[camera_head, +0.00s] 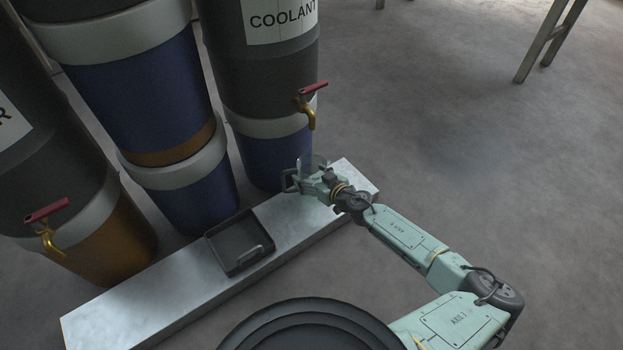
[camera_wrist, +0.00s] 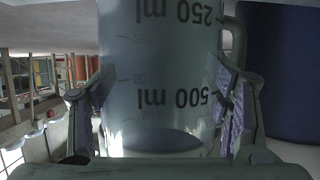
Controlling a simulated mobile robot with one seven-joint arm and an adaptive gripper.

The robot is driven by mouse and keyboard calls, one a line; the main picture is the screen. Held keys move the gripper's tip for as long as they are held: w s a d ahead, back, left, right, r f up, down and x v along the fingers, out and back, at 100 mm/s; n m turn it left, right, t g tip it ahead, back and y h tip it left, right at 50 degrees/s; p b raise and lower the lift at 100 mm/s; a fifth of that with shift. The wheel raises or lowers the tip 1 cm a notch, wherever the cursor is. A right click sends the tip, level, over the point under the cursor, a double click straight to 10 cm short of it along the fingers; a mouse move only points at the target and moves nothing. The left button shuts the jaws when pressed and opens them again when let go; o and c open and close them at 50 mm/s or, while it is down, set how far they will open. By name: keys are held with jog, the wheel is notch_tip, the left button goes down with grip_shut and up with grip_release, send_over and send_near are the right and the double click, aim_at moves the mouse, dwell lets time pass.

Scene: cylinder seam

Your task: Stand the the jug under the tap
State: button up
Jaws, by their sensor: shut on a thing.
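The jug (camera_wrist: 160,70) is a clear measuring jug with dark volume marks, seen upside down in the wrist view between both fingers. In the head view the jug (camera_head: 312,161) is mostly hidden by my gripper (camera_head: 311,178), with its dark handle to the left. My gripper is shut on the jug's sides. The jug is above the right part of the pale bench, below the tap (camera_head: 311,110) with a red handle and brass spout on the drum marked COOLANT. Whether the jug touches the bench I cannot tell.
The pale bench (camera_head: 190,290) runs diagonally in front of the drums. A dark tray (camera_head: 222,260) lies on it. Another red-handled tap (camera_head: 48,230) is on the left drum. Stacked blue drums (camera_head: 150,90) stand between. Open floor (camera_head: 450,130) lies to the right.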

jog(key=shift+f, duration=0.1)
jog(key=o, duration=1.3)
jog(key=shift+c, duration=0.2)
jog(key=shift+r, duration=0.2)
jog(key=p+v, duration=0.3)
jog(key=v, duration=0.9)
jog(key=shift+d+f, duration=0.1)
